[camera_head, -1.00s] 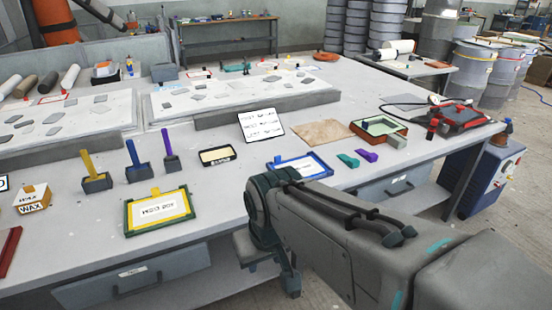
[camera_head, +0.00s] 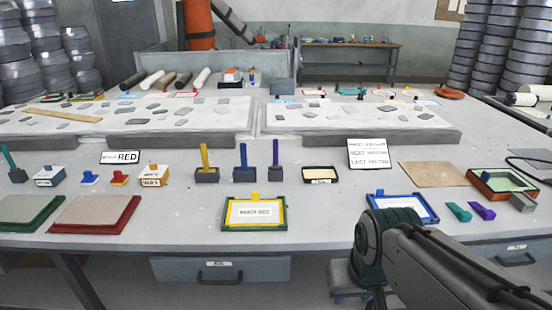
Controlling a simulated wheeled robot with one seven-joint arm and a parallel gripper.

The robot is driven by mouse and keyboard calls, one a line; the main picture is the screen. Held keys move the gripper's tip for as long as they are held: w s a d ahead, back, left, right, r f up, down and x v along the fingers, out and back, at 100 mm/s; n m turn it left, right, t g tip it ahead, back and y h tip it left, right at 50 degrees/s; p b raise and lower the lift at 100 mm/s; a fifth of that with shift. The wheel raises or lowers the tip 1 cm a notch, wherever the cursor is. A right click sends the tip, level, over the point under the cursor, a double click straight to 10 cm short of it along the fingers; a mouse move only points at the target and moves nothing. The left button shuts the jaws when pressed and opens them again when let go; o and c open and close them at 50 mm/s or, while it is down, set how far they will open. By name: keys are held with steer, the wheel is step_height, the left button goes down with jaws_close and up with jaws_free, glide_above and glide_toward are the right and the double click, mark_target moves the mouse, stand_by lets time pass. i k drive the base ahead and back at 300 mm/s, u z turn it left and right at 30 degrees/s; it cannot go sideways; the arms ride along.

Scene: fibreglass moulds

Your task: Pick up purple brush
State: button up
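The purple brush (camera_head: 275,153) stands upright in a dark grey block on the table, its purple handle pointing up. It is the rightmost of a row, with a blue-handled one (camera_head: 243,155) and a yellow-handled one (camera_head: 205,157) to its left. My gripper (camera_head: 350,290) is at the table's front edge, lower right of the purple brush and well apart from it. My own arm partly hides the gripper, and its fingers are not clear enough to tell open from shut.
A yellow-green framed tray (camera_head: 232,224) lies in front of the brushes. A blue framed tray (camera_head: 425,218) lies beside my arm. A small black-rimmed tray (camera_head: 322,182) and a white sign (camera_head: 368,154) stand right of the brush. A purple piece (camera_head: 481,212) lies at the right.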

mark_target(275, 167)
steer(key=u, duration=0.5)
steer(key=i, duration=1.5)
steer(key=z, duration=0.5)
